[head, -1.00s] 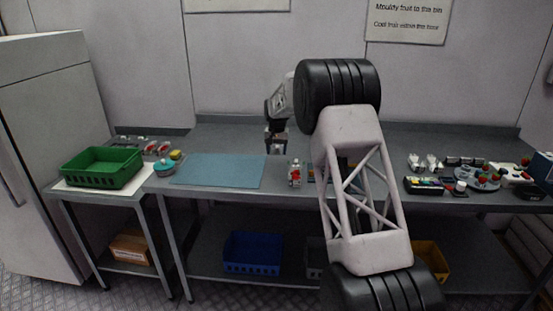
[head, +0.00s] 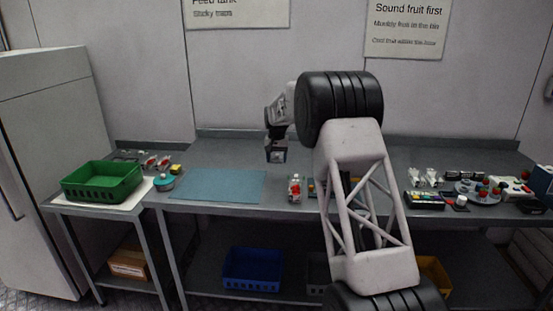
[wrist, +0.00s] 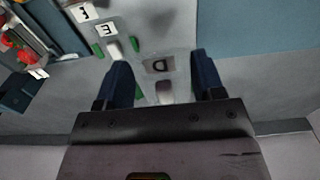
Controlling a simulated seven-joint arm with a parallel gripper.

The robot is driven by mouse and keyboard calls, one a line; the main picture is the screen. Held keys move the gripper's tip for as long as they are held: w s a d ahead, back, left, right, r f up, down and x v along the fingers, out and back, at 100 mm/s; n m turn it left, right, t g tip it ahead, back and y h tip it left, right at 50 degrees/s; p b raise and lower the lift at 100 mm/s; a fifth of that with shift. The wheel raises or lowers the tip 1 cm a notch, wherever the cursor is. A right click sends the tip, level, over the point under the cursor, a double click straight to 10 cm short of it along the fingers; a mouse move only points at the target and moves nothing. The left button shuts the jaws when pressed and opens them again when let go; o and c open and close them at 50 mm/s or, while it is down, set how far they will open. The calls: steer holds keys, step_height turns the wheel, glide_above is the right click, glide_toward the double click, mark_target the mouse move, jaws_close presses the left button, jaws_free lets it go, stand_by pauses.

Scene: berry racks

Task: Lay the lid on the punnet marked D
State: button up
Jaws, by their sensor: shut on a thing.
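My gripper (wrist: 161,78) is shut on a pale, see-through sheet, which looks like the lid (wrist: 155,20), between its two dark blue fingers in the wrist view. A tag marked D (wrist: 157,66) shows dimly between the fingers, seemingly through the sheet. Small green pieces and a grey block lie just below the tag; whether they belong to punnet D or the lid I cannot tell. In the head view my gripper (head: 276,154) hangs above the back of the table, right of the blue mat. I cannot pick out punnet D there.
Tags marked E (wrist: 107,29) and F (wrist: 83,13) stand beside D. A clear punnet with red fruit (head: 294,187) stands right of the blue mat (head: 215,186). A green crate (head: 102,182) is at far left. Several items crowd the right end. The mat is clear.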

steer(key=s+d, duration=0.2)
steer(key=d, duration=0.5)
steer(key=s+d+r, duration=0.1)
steer(key=s+d, duration=0.1)
steer(key=d, duration=0.5)
steer(key=s+d+r, duration=0.1)
steer(key=s+d, duration=0.2)
steer(key=d, duration=0.5)
steer(key=shift+r, duration=0.15)
steer(key=shift+f, duration=0.25)
steer(key=shift+f, duration=2.75)
steer(key=shift+f, duration=0.3)
steer(key=o, duration=0.9)
steer(key=shift+o, duration=0.2)
steer(key=shift+r, duration=0.15)
step_height(320, 180, up, 7)
stand_by(0.7)
